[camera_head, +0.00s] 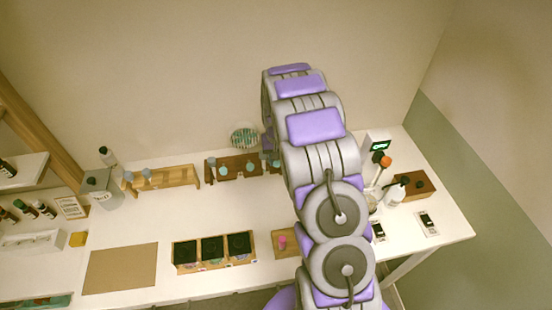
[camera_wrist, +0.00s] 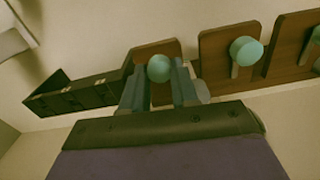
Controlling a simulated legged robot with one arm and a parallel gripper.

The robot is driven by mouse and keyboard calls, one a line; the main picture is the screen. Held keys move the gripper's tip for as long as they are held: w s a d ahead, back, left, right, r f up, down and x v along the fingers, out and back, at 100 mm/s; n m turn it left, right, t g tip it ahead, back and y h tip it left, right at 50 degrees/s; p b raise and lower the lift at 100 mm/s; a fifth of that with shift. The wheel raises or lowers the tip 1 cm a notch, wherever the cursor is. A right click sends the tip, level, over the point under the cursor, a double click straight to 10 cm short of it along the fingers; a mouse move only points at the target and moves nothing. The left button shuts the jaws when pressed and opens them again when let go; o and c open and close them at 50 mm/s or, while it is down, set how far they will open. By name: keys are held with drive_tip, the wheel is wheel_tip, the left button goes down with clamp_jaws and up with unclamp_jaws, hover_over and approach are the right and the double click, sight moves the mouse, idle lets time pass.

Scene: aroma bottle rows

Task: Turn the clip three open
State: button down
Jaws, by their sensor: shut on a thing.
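A dark wooden rack (camera_head: 238,169) stands at the back of the table in the head view, with teal round-headed clips on it. In the wrist view, separate brown panels (camera_wrist: 216,72) each carry a clip. My gripper (camera_wrist: 160,84) has its two grey fingers on either side of the end clip (camera_wrist: 159,68) and is shut on it. Another clip (camera_wrist: 246,51) shows to its right, on a pale stem, and a third is cut by the picture's right edge. No number on the clips is readable. My arm hides the gripper and the rack's right end in the head view.
A light wooden rack (camera_head: 161,179) stands left of the dark one. Three dark jars sit in a wooden tray (camera_head: 213,265) at the front. Bottles, a lit display (camera_head: 379,146) and a brown box (camera_head: 419,183) stand at the right.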

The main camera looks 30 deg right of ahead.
drive_tip(key=m, duration=0.4)
drive_tip(key=shift+s+f+m, duration=0.15)
drive_tip(key=shift+m, duration=2.05)
drive_tip(key=c, duration=0.9)
unclamp_jaws()
drive_tip(key=shift+a, duration=0.1)
drive_tip(key=shift+o, duration=0.2)
wheel_tip(320, 180, up, 18)
drive_tip(key=shift+f, duration=0.25)
